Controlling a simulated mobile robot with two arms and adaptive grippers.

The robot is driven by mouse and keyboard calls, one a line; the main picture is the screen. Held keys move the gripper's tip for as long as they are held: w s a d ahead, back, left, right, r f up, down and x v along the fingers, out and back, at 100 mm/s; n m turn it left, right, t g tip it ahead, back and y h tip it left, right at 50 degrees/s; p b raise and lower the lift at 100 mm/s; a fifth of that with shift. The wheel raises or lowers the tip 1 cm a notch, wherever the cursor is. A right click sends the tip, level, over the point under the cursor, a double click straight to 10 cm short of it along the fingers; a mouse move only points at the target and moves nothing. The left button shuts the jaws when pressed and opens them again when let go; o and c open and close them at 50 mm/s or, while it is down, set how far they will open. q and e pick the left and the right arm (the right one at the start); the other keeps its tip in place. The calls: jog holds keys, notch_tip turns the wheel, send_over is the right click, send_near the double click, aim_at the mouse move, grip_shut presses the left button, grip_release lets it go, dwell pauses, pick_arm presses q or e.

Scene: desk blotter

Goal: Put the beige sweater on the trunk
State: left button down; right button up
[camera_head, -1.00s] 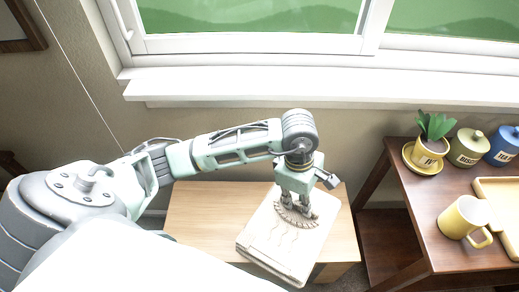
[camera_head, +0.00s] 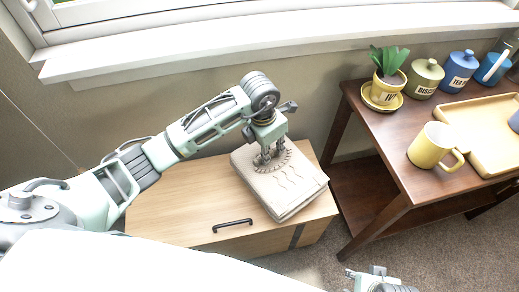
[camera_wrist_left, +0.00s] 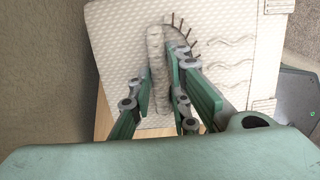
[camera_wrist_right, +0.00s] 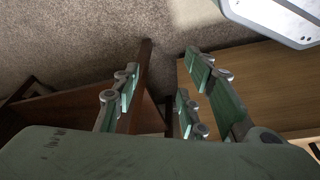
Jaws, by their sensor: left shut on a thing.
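The beige sweater (camera_head: 285,192) is a folded, knitted bundle with wavy lines and a fan-shaped pattern. My left gripper (camera_head: 271,158) points down at its upper face and is shut on a raised ridge of the knit; this shows in the left wrist view, where the sweater (camera_wrist_left: 115,45) fills the upper middle. The trunk (camera_head: 180,200) is a light wooden chest with a dark handle. The sweater is over its right part; I cannot tell whether it rests on the lid. My right gripper (camera_head: 378,275) is low at the bottom right, its fingers apart and empty in the right wrist view (camera_wrist_right: 160,75).
A dark wooden table (camera_head: 375,130) stands to the right with a potted plant (camera_head: 388,75), canisters, a yellow mug (camera_head: 435,147) and a yellow tray (camera_head: 480,130). The window sill (camera_head: 200,55) runs behind the trunk. The trunk's left part is clear.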

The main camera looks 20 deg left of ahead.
pick_arm(q)
jog(key=w+a+f, duration=0.2)
jog(key=w, duration=0.1)
jog(key=shift+a+f+b, duration=0.1)
jog(key=shift+a+b, duration=0.15)
jog(key=shift+b, duration=0.05)
jog(key=shift+a+f, duration=0.1)
jog(key=shift+f, duration=0.1)
jog(key=shift+f+b, duration=0.45)
jog(key=shift+f, duration=1.4)
jog(key=c, duration=1.6)
grip_release()
jog(key=shift+c, duration=0.2)
pick_arm(e)
notch_tip(320, 180, up, 6)
jog(key=shift+s+d, duration=0.15)
jog(key=shift+s, duration=0.15)
jog(key=shift+r, duration=0.15)
pick_arm(q)
jog(key=shift+r, duration=0.3)
jog(key=r, duration=0.3)
jog(key=s+r+p, duration=0.1)
jog(key=r, duration=0.3)
jog(key=a+r+p, duration=0.1)
jog(key=r, duration=0.3)
jog(key=shift+s+r, duration=0.15)
jog(key=shift+s, duration=0.15)
pick_arm(e)
notch_tip(320, 180, down, 9)
jog(key=shift+w+r, duration=0.2)
